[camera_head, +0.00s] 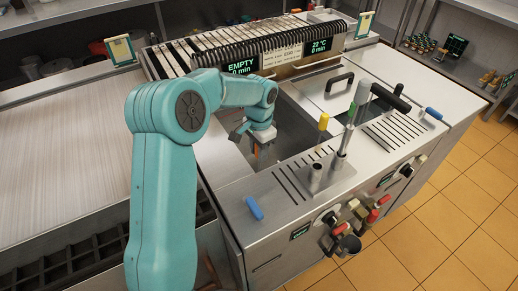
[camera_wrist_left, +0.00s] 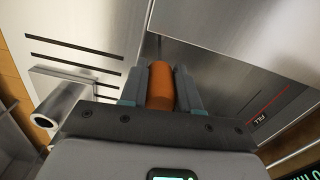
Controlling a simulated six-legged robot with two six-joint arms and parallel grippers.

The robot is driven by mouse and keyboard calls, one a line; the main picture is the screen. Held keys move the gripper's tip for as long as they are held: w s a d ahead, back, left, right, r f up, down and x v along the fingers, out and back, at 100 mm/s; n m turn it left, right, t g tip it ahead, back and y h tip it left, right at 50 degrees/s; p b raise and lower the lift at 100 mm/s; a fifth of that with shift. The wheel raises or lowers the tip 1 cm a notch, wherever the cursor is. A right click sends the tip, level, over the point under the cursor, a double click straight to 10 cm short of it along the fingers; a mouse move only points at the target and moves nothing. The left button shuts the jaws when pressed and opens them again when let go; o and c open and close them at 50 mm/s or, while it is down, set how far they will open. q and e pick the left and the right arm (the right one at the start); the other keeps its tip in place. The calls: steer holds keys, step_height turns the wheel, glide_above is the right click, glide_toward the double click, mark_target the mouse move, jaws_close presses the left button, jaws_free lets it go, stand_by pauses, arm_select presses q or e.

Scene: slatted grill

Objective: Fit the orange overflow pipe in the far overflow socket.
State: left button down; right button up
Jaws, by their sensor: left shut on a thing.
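My left gripper (camera_head: 262,142) is over the open fryer-like well (camera_head: 292,122) in the head view, pointing down. In the left wrist view the gripper (camera_wrist_left: 160,88) is shut on the orange overflow pipe (camera_wrist_left: 160,84), which sits between its two fingers. The pipe's lower end is hidden from me, and in the head view the arm and gripper hide most of it. I cannot make out the far overflow socket in either view. My right gripper is not in view.
A black-handled lid (camera_head: 340,82) is behind. A display reading EMPTY (camera_head: 241,66) is at the back. A FILL mark (camera_wrist_left: 262,118) shows on the wall.

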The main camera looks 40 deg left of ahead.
arm_select(q)
steer(key=c, duration=0.7)
jaws_free()
steer(key=shift+c, duration=0.2)
step_height(320, 180, up, 16)
steer(key=shift+r, duration=0.2)
